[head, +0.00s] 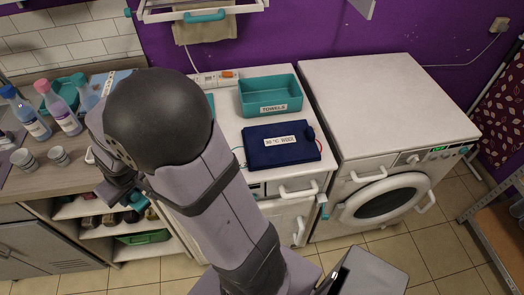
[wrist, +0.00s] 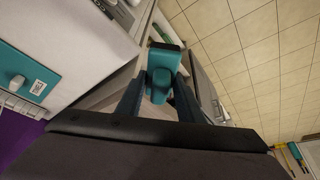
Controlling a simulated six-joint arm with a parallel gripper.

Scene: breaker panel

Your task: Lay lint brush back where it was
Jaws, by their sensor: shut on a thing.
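In the wrist view, the two dark fingers of my gripper (wrist: 158,97) are closed on a teal tool with a dark far edge, which I take to be the lint brush (wrist: 164,62). It is held out ahead of the fingers. In the head view my arm covers most of the gripper, which hangs in front of the wooden counter at the left. A small teal piece (head: 138,202) shows beside it, probably the brush, above the open shelves (head: 160,247). I cannot tell from these views which spot the brush came from.
Bottles (head: 62,108) and two small cups (head: 60,156) stand on the left counter. The washing machine (head: 390,90) has a bare top.

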